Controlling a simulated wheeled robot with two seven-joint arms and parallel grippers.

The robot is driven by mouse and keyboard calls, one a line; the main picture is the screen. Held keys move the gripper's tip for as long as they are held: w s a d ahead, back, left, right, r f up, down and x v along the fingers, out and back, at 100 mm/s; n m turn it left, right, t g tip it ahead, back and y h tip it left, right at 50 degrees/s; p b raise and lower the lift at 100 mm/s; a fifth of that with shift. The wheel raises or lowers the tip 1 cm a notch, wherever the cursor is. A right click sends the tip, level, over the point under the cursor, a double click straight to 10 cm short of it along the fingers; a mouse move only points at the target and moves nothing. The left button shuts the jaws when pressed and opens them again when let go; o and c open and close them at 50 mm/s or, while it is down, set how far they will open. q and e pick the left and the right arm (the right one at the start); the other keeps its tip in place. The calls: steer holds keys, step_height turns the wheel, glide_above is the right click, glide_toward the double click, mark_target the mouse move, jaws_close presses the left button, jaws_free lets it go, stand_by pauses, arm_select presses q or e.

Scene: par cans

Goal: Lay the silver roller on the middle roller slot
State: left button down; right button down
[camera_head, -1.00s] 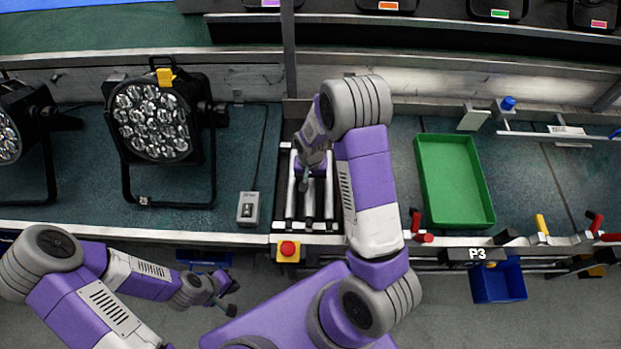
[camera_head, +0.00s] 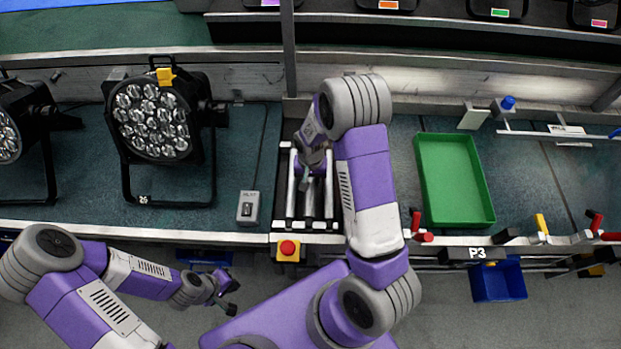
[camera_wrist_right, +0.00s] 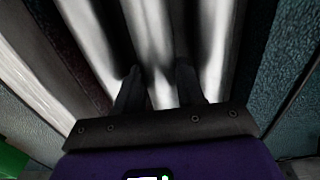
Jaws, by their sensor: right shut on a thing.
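The roller frame (camera_head: 284,212) stands between the two teal bench tops, with silver rollers running lengthwise in it. My right gripper (camera_wrist_right: 158,88) is over this frame and shut on the silver roller (camera_wrist_right: 150,45), which lies lengthwise between its fingers in the right wrist view. Another silver roller (camera_head: 291,188) lies on the left of the frame, and one (camera_head: 328,198) on the right. The held roller is in line with the middle slot; my wrist hides much of it, and I cannot tell whether it touches the slot. My left gripper (camera_head: 229,297) hangs low in front of the bench, its fingers too small to judge.
A green tray (camera_head: 490,222) lies right of the frame, and a black stage light (camera_head: 153,125) stands to the left. A grey switch box (camera_head: 249,208) and a red stop button (camera_head: 288,248) are near the front edge.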

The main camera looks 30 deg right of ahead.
steer(key=c, duration=0.6)
jaws_free()
steer(key=shift+r, duration=0.1)
step_height(320, 180, up, 7)
steer(key=shift+r+p, duration=0.2)
steer(key=shift+p, duration=0.7)
